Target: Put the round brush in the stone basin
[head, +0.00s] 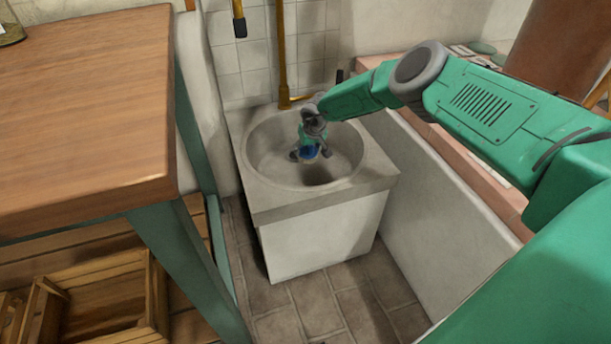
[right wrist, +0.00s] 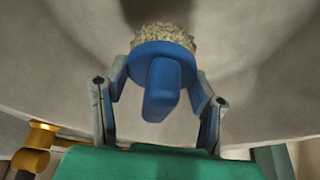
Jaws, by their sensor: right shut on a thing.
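The stone basin (head: 258,200) is a grey sink with a round bowl on a pale block. My right gripper (head: 309,154) is over the bowl, within its rim in the head view. In the right wrist view its two fingers (right wrist: 162,85) are shut on the round brush (right wrist: 163,88), which has a blue body and handle with pale bristles. In the head view only a bit of the brush's blue (head: 310,153) shows at the gripper. The bristles point away from the wrist, towards the grey basin surface. Whether they touch it I cannot tell. My left gripper is out of view.
A wooden table (head: 85,110) with green legs stands at the left, with wooden crates (head: 105,300) below it. A brass pipe (head: 282,60) rises behind the basin. A pale wall with a pink ledge (head: 440,140) runs along the right. Tiled floor (head: 345,295) lies in front.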

